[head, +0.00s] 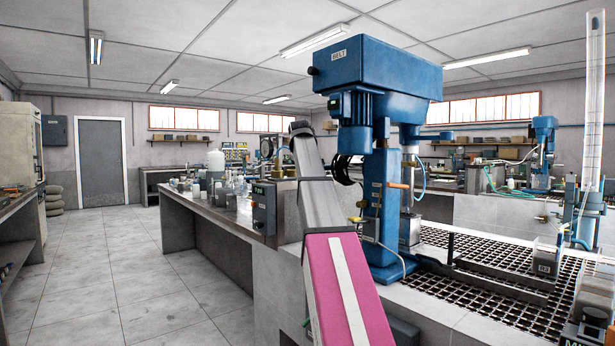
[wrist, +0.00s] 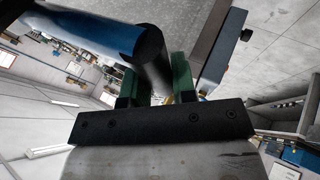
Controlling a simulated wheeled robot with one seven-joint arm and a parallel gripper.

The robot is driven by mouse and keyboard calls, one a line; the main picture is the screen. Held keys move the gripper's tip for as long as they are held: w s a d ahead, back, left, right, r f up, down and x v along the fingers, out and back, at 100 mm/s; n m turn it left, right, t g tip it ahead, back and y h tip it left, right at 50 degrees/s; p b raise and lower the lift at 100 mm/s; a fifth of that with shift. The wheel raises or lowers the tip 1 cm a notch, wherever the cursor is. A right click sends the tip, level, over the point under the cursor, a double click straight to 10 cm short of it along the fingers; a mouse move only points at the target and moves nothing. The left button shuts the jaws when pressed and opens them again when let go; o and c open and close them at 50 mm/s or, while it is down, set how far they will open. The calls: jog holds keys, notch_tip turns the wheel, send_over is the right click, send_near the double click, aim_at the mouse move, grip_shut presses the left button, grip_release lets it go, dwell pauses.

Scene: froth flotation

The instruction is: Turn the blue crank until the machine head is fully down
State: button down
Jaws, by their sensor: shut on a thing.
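The blue machine head (head: 375,72), labelled BELT, sits high on its blue column (head: 382,205), with a motor hanging under its left side. A grey metal vessel (head: 409,231) stands beside the column, below the head. In the wrist view, a blue bar with a dark rounded end, seemingly the blue crank (wrist: 85,30), comes in from the upper left. My gripper (wrist: 157,82) has green finger pads and is shut on the dark round grip at its end. In the head view my arm hides the gripper and the crank.
A black control box (head: 264,208) stands on the bench edge left of the machine. Bottles (head: 215,165) crowd the bench behind it. Black grating (head: 480,262) spreads right of the machine. The tiled floor (head: 150,260) at left is clear.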

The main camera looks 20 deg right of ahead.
jog(key=shift+r, duration=0.75)
jog(key=shift+d, duration=0.1)
jog(key=c, duration=0.9)
grip_release()
jog(key=v, duration=1)
jog(key=shift+s+r, duration=0.15)
jog(key=shift+r, duration=0.2)
jog(key=shift+s, duration=0.1)
